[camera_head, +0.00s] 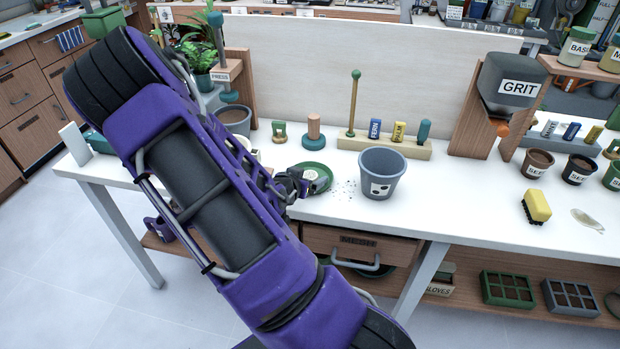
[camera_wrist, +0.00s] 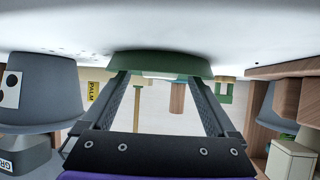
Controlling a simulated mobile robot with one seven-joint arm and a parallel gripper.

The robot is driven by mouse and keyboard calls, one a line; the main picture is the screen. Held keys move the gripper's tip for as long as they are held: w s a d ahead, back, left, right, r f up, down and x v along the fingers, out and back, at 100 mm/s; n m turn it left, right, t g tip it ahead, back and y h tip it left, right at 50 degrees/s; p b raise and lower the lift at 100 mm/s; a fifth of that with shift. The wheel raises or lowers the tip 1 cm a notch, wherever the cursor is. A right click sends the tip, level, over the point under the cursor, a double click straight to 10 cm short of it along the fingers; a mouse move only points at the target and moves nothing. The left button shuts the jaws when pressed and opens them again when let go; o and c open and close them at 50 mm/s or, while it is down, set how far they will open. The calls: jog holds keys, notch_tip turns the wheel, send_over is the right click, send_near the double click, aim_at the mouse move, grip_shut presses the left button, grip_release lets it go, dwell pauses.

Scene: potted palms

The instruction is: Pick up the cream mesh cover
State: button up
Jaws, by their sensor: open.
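A small cream disc, likely the cream mesh cover (camera_head: 310,174), lies on a green dish (camera_head: 325,184) on the white bench. Its mesh is too small to make out. My gripper (camera_head: 301,184) is low over the bench at the dish's near left edge, partly hidden by my arm. The wrist view is upside down; there my open gripper (camera_wrist: 159,82) points at the green dish (camera_wrist: 160,62), its fingers spread wide with nothing held. Only a thin pale strip shows under the dish's rim there, and I cannot tell whether the fingers touch the dish.
A grey-blue pot (camera_head: 382,175) stands just right of the dish, with dark specks on the bench between. Behind are a wooden stamp (camera_head: 314,133) and a rack (camera_head: 385,146) with labelled sticks. The bench's front edge is close.

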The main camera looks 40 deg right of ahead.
jog(key=c, duration=1.4)
notch_tip(320, 180, up, 10)
jog(key=p, duration=0.2)
jog(key=shift+p, duration=0.4)
